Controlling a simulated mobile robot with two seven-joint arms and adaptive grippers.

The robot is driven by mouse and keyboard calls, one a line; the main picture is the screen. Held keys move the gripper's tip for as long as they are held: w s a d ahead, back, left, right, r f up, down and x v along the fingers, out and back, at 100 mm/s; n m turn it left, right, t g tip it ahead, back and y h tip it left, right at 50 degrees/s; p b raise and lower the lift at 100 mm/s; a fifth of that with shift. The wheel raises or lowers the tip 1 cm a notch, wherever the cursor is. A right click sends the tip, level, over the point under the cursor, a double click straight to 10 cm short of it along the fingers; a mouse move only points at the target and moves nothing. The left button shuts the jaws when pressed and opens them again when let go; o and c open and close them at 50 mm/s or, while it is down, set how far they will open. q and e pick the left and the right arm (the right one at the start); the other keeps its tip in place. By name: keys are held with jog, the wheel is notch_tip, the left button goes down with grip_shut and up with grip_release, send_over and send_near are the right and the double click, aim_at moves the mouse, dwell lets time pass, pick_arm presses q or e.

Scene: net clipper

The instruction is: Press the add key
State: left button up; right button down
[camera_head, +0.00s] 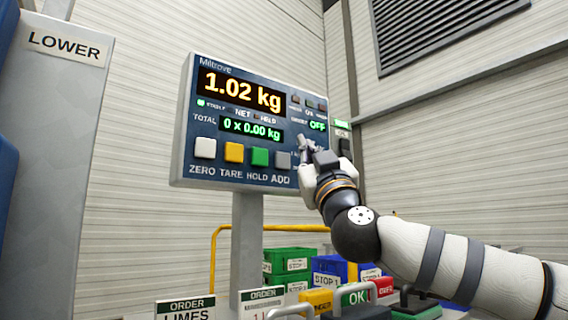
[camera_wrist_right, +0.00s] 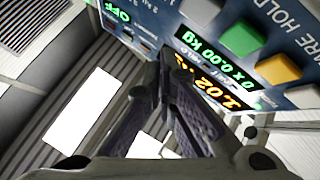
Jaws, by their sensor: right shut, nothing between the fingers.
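The scale's blue panel (camera_head: 210,118) stands on a grey post and reads 1.02 kg, with a total of 0 x 0.00 kg. The grey add key (camera_head: 283,160) is the rightmost of the row of large keys, above the word ADD. It also shows at the top of the wrist view (camera_wrist_right: 197,10). My right gripper (camera_head: 305,143) is shut and empty, its tips in front of the panel, just right of and above the add key. In the wrist view its closed fingers (camera_wrist_right: 172,75) point at the panel. I cannot tell the gap to the panel. My left gripper is out of view.
White (camera_head: 205,148), yellow (camera_head: 234,152) and green (camera_head: 260,156) keys sit left of the add key. Small buttons (camera_head: 308,103) are at the panel's upper right. Green crates (camera_head: 290,259) and label signs (camera_head: 356,296) stand below. A grey LOWER post (camera_head: 50,150) is at left.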

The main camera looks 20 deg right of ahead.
aim_at(291, 156)
jog(key=shift+w+a+p, duration=0.15)
jog(key=shift+w+a, duration=0.1)
jog(key=shift+w, duration=0.45)
jog(key=shift+w+a+p, duration=0.15)
jog(key=shift+w+a, duration=0.1)
jog(key=shift+w, duration=0.4)
jog(key=shift+w+a+p, duration=0.15)
jog(key=shift+w+a, duration=0.1)
jog(key=shift+w, duration=0.45)
jog(key=shift+w+a+p, duration=0.1)
jog(key=shift+w+p, duration=0.25)
jog(key=shift+p, duration=0.05)
